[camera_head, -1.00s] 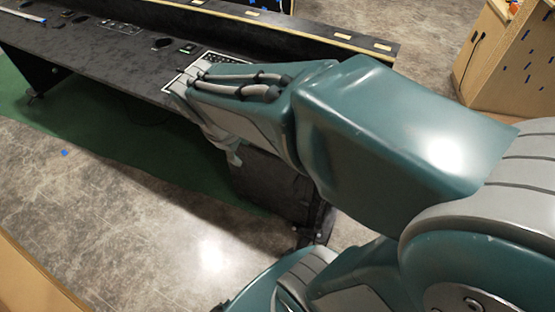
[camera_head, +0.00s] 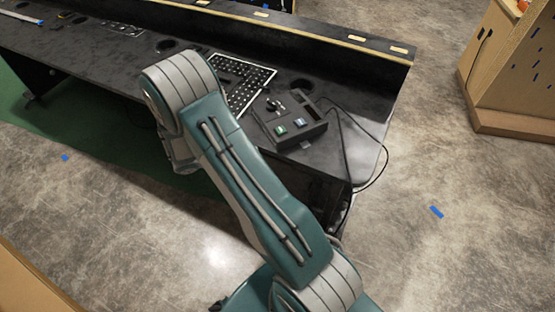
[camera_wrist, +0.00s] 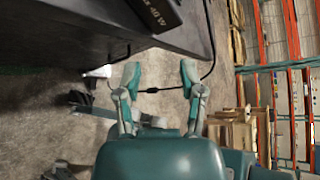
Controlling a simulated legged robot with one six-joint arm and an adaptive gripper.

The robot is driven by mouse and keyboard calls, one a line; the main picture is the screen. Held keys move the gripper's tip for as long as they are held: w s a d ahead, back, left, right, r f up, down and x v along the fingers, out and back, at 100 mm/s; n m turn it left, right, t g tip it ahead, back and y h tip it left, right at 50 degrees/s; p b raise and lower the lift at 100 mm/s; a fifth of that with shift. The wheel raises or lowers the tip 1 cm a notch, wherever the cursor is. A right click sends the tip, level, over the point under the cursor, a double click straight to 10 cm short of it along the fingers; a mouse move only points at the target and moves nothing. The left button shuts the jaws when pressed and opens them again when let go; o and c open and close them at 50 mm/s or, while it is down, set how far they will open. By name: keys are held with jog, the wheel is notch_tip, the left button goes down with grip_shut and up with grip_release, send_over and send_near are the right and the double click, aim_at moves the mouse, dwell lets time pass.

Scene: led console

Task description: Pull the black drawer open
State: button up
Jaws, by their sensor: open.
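In the head view a dark panel (camera_head: 312,190) shows under the right end of the black console desk (camera_head: 100,62), partly hidden by my arm. I cannot make out a drawer handle or edge there, so I cannot tell whether this is the drawer front. My gripper is hidden in the head view. In the wrist view my gripper (camera_wrist: 159,76) is open, with nothing held between its fingers. A large dark surface (camera_wrist: 120,25) fills the upper left there, close beyond the left finger; I cannot tell which part of the desk it is.
A black control box (camera_head: 300,135) with buttons stands on the desk's right end, beside a perforated panel (camera_head: 255,90). A cable (camera_head: 375,165) hangs over the edge and runs across the wrist view (camera_wrist: 212,50). Open floor (camera_head: 450,170) lies to the right.

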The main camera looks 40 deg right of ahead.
aim_at(277, 160)
notch_tip(277, 160, down, 14)
jog(key=d+r+n+t+h, duration=0.1)
jog(key=n+t+h, duration=0.2)
jog(key=n, duration=0.7)
jog(key=d+f, duration=0.1)
jog(key=d, duration=0.6)
jog(key=d+f, duration=0.1)
jog(key=d, duration=0.3)
jog(key=shift+f, duration=0.3)
grip_shut()
